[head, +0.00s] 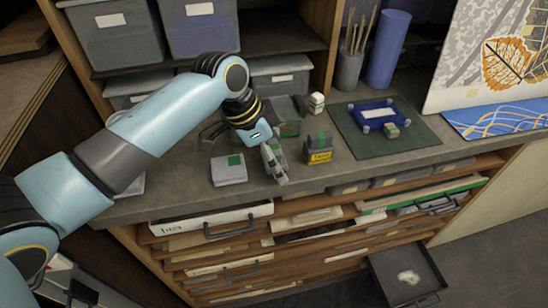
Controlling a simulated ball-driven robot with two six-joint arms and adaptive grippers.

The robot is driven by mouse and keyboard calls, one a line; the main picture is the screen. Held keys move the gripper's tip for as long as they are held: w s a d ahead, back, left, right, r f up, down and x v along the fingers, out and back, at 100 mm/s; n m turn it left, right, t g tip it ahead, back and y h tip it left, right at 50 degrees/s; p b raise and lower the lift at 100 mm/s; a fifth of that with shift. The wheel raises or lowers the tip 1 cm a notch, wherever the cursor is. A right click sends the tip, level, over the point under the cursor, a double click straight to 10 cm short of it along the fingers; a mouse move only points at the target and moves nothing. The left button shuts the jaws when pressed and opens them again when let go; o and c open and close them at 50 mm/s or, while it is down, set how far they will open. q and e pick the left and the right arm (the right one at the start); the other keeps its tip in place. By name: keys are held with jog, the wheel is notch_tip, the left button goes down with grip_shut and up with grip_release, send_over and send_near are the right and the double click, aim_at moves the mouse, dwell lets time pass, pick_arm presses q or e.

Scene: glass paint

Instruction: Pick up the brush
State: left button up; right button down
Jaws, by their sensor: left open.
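My left gripper (274,172) points down over the front part of the grey worktop, between a pale block with a green patch and a small dark jar. Its jaws are open, and I see nothing clearly held between them. Several thin brush-like sticks (357,34) stand upright in a grey cup (349,70) at the back, apart from the gripper. No single brush shows clearly on the worktop; the gripper and forearm hide part of the surface there. My right gripper is not in view.
The pale block (226,174) and yellow-labelled jar (318,156) flank the gripper closely. A green mat (420,138) carries a blue frame (361,122). A blue roll (388,50) stands behind. Shallow drawers lie below the worktop edge; a dark tray (387,264) juts out lower right.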

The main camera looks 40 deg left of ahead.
pick_arm(q)
jog(key=c, duration=1.3)
